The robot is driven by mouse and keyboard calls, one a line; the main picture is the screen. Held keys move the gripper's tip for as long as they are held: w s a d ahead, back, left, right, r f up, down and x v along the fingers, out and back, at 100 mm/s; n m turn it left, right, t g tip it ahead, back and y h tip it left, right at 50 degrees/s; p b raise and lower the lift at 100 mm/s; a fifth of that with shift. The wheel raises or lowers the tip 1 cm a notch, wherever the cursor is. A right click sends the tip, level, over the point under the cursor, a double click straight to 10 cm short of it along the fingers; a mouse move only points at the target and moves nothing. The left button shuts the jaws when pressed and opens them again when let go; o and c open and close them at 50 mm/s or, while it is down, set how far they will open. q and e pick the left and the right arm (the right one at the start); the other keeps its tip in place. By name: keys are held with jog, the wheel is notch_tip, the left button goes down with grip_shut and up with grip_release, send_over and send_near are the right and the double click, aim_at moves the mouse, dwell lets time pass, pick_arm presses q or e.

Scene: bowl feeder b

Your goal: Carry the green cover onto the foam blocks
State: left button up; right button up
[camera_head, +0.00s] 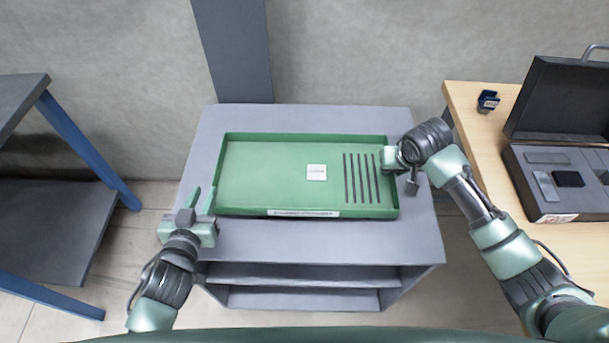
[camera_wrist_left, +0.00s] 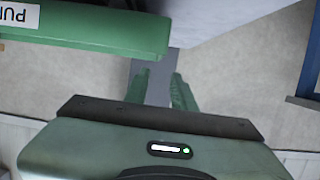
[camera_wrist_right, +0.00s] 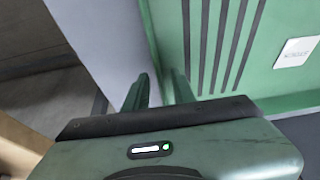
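The green cover (camera_head: 262,172) is a shallow, rimmed green panel with dark slots and a white label. It lies on the grey cabinet top. My left gripper (camera_head: 200,192) is open and empty just off the cover's front left corner. In the left wrist view, the cover's edge (camera_wrist_left: 95,28) is left of the fingers (camera_wrist_left: 160,78). My right gripper (camera_head: 391,158) is at the cover's right edge. In the right wrist view its fingers (camera_wrist_right: 160,82) are apart, on either side of the cover's side wall (camera_wrist_right: 158,45). I cannot make out any foam blocks.
The grey cabinet (camera_head: 300,236) has open shelves below its top. A blue-legged table (camera_head: 85,150) stands at left.

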jog(key=shift+s+r, duration=0.1)
jog(key=shift+r, duration=0.2)
pick_arm(q)
jog(key=shift+v, duration=0.9)
pick_arm(e)
jog(key=v, duration=1.1)
jog(key=shift+r, duration=0.2)
